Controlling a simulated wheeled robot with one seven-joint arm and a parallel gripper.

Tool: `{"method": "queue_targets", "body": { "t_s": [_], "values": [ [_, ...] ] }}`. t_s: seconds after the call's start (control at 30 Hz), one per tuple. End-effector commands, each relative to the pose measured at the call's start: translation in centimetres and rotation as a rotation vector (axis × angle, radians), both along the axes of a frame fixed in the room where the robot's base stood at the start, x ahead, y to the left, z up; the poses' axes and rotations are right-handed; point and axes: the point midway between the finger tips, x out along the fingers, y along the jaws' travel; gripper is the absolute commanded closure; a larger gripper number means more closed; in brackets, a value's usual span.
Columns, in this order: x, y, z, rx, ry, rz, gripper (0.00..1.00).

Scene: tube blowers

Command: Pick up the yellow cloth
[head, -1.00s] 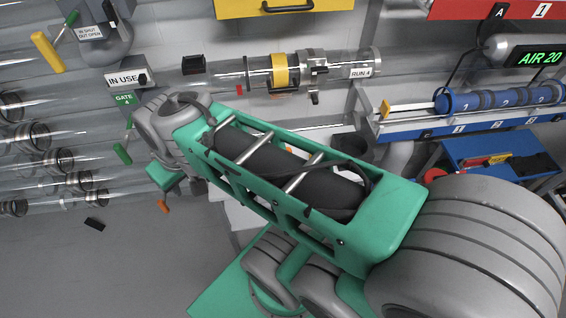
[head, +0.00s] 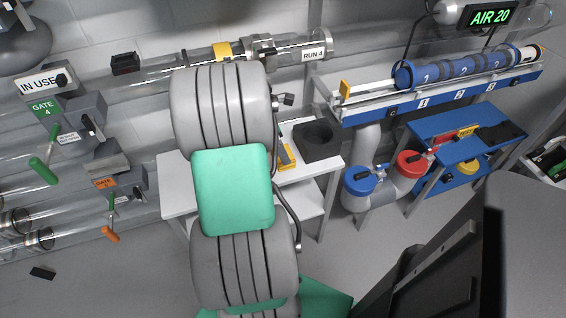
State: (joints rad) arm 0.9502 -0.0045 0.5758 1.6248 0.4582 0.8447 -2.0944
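I cannot pick out a yellow cloth for certain. A small yellow patch (head: 467,167) lies on the lower shelf of the blue stand at the right, too small to tell whether it is cloth. Another yellow piece (head: 286,153) lies on the white table, partly hidden by my arm. My grey and green arm stands across the middle of the view. My gripper does not show in this view.
A black block with a round opening (head: 317,141) sits on the white table (head: 327,166). Valve handles (head: 43,171) and clear tubes line the left. Floor shows at lower left.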

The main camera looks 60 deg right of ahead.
Motion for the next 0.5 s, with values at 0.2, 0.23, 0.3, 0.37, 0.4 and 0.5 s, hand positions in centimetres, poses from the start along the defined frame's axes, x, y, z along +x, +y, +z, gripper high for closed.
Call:
{"method": "queue_targets", "body": {
  "t_s": [0.2, 0.23, 0.3, 0.37, 0.4, 0.5],
  "values": [
    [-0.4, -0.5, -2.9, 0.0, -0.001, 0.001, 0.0],
    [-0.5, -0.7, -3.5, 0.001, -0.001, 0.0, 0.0],
    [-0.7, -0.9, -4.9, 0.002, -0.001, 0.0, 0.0],
    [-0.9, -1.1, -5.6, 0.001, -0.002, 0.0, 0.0],
    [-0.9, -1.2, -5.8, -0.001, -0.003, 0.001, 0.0],
    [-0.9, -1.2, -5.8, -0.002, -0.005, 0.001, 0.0]
  ]
}}
